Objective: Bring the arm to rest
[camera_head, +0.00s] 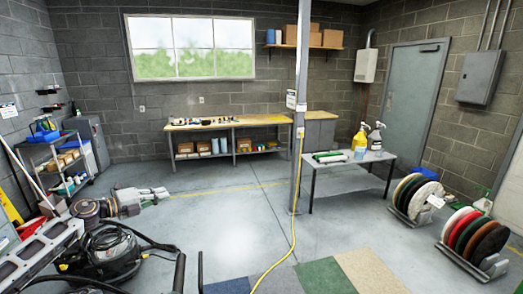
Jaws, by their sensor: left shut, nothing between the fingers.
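My left arm comes in from the left edge and reaches out over the floor. My left gripper (161,193) is at its end, pointing right, shut and empty, with nothing touching it. My right gripper is not in view. Round buffer pads stand on edge in two low racks on the floor at the right. The farther rack holds white, tan and dark pads (414,194). The nearer rack holds white, red, green and dark pads (476,232). Both racks are far from my left gripper.
A black vacuum (112,254) with a hose stands below my left arm. A utility cart (58,166) is at the left wall. A grey post (299,120) with a yellow cord stands mid-room. A small table (345,163) holds bottles. A workbench (222,122) is at the back.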

